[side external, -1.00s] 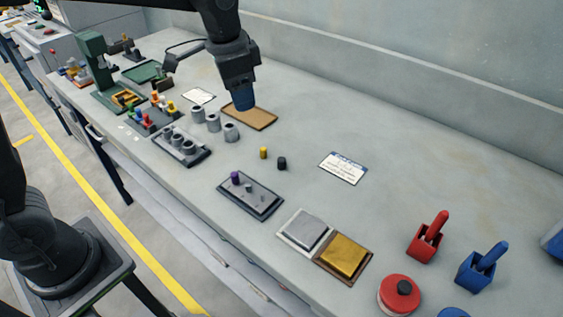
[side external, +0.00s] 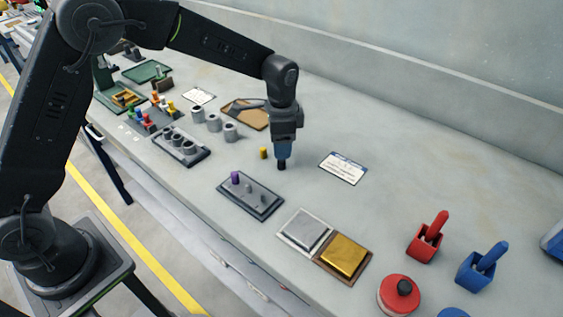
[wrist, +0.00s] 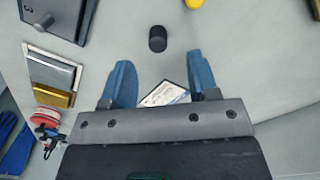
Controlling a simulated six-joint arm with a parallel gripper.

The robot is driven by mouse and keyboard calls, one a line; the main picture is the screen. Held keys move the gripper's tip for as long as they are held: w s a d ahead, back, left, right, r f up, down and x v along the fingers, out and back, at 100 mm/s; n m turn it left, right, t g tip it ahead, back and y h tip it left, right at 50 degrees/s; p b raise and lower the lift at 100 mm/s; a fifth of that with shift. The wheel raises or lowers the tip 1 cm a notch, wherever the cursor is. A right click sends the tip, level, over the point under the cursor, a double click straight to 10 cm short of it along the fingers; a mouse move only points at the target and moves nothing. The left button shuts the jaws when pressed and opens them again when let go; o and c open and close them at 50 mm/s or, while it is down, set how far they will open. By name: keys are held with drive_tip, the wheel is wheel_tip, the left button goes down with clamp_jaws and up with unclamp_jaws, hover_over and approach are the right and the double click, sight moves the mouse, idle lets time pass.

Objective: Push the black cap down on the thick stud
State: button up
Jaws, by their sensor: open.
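The black cap (side external: 281,166) stands on the bench just below my gripper (side external: 282,155). In the wrist view the black cap (wrist: 157,39) is upright, ahead of and roughly centred between the two blue fingers of my gripper (wrist: 159,72), which are apart with nothing between them. The dark stud plate (side external: 237,201) lies front left of the cap. It has a purple cap (side external: 235,177) at its left end and bare grey studs (side external: 249,188) beside it. A grey stud on the plate (wrist: 68,18) shows in the wrist view. I cannot tell which stud is thickest.
A yellow cap (side external: 263,152) stands close to the left of the black cap. A white card (side external: 342,168) lies to the right. Silver (side external: 305,230) and gold (side external: 343,257) blocks sit in front. Grey cylinders (side external: 230,132) stand at the back left.

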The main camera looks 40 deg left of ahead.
drive_tip(key=shift+d+f, duration=0.1)
drive_tip(key=shift+f, duration=2.7)
drive_tip(key=c, duration=1)
drive_tip(key=shift+o, duration=0.2)
drive_tip(key=shift+r, duration=0.15)
wheel_tip(320, 180, up, 4)
drive_tip(key=shift+r, duration=0.1)
drive_tip(key=s+a+r, duration=0.3)
drive_tip(key=a+r, duration=0.3)
drive_tip(key=a, duration=0.5)
drive_tip(key=s+d, duration=0.5)
drive_tip(key=d, duration=0.2)
drive_tip(key=s+d, duration=0.3)
drive_tip(key=d, duration=0.1)
drive_tip(key=shift+s+r, duration=0.15)
drive_tip(key=shift+s, duration=0.2)
